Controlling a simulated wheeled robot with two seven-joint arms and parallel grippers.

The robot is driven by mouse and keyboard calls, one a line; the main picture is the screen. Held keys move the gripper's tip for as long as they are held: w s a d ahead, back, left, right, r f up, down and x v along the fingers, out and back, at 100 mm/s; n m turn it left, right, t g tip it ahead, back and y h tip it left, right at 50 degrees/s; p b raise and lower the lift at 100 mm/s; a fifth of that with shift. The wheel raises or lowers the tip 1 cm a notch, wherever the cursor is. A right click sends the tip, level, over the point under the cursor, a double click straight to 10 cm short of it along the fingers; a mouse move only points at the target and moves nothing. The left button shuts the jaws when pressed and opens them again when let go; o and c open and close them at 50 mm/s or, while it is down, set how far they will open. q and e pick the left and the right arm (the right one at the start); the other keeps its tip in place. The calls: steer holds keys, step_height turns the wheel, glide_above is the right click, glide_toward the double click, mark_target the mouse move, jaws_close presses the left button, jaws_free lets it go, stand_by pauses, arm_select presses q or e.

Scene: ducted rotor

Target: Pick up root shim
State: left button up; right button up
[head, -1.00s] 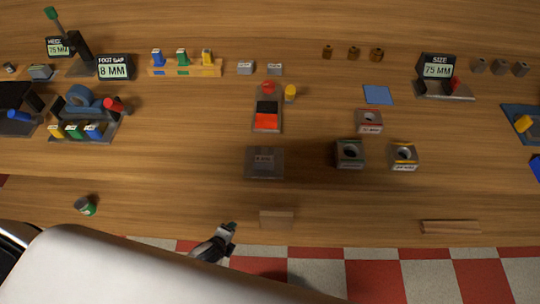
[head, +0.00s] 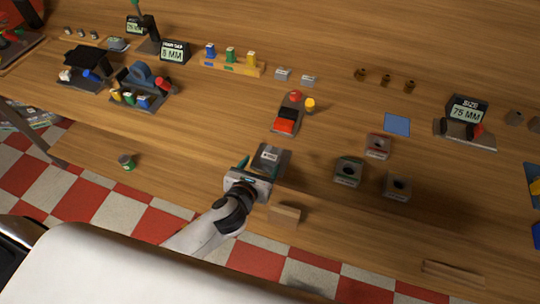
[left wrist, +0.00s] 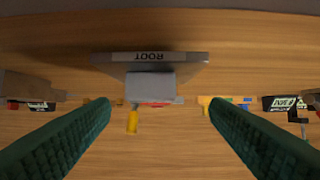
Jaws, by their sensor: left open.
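A grey piece lettered ROOT (left wrist: 150,57) is in the left wrist view, upper middle, its lettering upside down. A lighter grey block (left wrist: 150,85) adjoins it, nearer the line between the fingers. In the head view a small grey labelled plate (head: 269,157) near the table's middle looks like the same item; its label is too small to read there. My left gripper (head: 249,174) is open just in front of this plate, slightly to its left. In the left wrist view its green fingers (left wrist: 160,112) are wide apart, with nothing gripped. My right gripper is out of view.
A red and black device (head: 286,120) stands behind the plate. Grey square blocks with holes (head: 348,171) stand to the right. A wooden block (head: 285,214) lies close by my left gripper, near the table's front edge. A green can (head: 127,162) stands far left.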

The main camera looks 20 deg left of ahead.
mark_target(269, 157)
arm_select(q)
steer(key=x, duration=0.2)
steer(key=d+p+x, duration=0.1)
steer(key=x, duration=0.2)
steer(key=shift+w+r, duration=0.1)
steer(key=shift+w, duration=0.25)
steer(key=shift+w+f, duration=0.25)
steer(key=shift+w, duration=0.2)
steer(key=shift+s, duration=0.1)
steer(key=c, duration=1.1)
